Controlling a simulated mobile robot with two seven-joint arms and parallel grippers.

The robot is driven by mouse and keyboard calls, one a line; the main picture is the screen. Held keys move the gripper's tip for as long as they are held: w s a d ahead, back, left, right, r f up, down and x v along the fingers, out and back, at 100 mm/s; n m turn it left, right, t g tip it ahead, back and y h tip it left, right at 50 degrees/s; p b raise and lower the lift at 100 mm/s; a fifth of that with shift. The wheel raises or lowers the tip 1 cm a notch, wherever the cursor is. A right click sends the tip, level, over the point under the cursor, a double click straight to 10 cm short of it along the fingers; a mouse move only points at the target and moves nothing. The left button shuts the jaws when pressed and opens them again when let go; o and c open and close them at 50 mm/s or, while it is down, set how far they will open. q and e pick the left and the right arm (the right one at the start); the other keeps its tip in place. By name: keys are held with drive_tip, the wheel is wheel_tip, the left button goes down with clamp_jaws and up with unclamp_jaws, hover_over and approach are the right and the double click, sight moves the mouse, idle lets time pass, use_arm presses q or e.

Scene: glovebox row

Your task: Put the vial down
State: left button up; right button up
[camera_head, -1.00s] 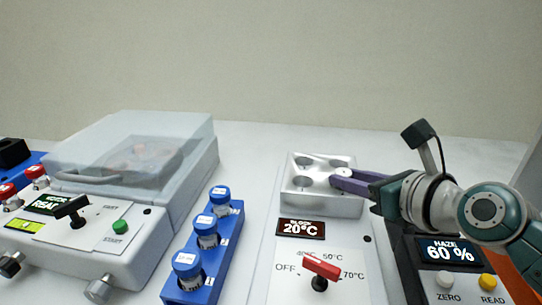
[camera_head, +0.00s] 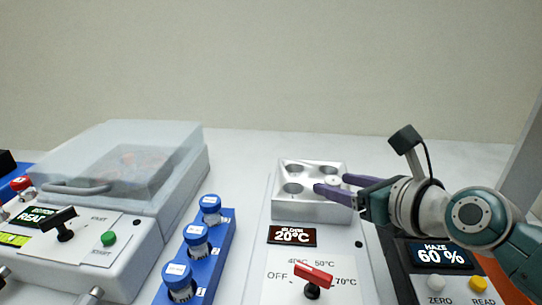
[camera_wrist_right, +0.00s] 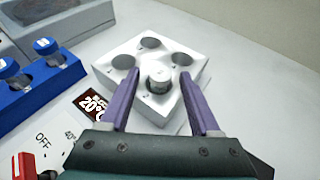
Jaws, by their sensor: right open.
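The vial (camera_wrist_right: 159,80) stands in one well of the silver heating block, with its pale cap above the well; its lower part is hidden in the well. In the head view its cap (camera_head: 333,181) shows between my right fingers. The block (camera_head: 297,211) has several wells, and the others in view look empty. My right gripper (camera_head: 333,185) is open, its purple fingers on either side of the vial. In the right wrist view the fingers (camera_wrist_right: 157,92) stand wide apart with gaps to the vial. My left gripper is not in view.
A blue rack (camera_head: 217,258) holds several blue-capped tubes left of the block. A clear-lidded centrifuge (camera_head: 128,160) stands farther left. The heater has a red-handled knob (camera_head: 313,274) in front. A haze meter (camera_head: 440,257) sits to the right, below my right arm.

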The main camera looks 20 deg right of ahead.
drive_tip(key=p+v, duration=0.2)
drive_tip(key=v, duration=1)
drive_tip(key=s+a+f+n+g+y, duration=0.1)
drive_tip(key=a+n, duration=0.2)
drive_tip(key=n, duration=0.3)
drive_tip(key=s+a+f+n+g+y, duration=0.1)
drive_tip(key=s+a+n+g, duration=0.1)
drive_tip(key=n, duration=0.4)
drive_tip(key=s+a+f+n+g, duration=0.1)
drive_tip(key=a+n+g, duration=0.1)
drive_tip(key=a+n, duration=0.2)
drive_tip(key=shift+s+a+n+y, duration=0.1)
drive_tip(key=shift+a+n+y, duration=0.1)
drive_tip(key=shift+n, duration=0.3)
drive_tip(key=shift+s+a+n+y, duration=0.1)
drive_tip(key=shift+s+n+y, duration=0.1)
drive_tip(key=shift+n, duration=0.3)
drive_tip(key=s+n+g+h, duration=0.3)
drive_tip(key=s+n, duration=0.6)
drive_tip(key=n, duration=1)
drive_tip(key=shift+a+f+n+g, duration=0.2)
drive_tip(key=shift+a+n+g, duration=0.15)
drive_tip(key=shift+g, duration=0.65)
drive_tip(key=shift+s, duration=0.15)
wheel_tip(320, 180, up, 42)
drive_tip(key=p, duration=4.2)
drive_tip(key=shift+r+p, duration=0.2)
drive_tip(key=shift+p, duration=0.15)
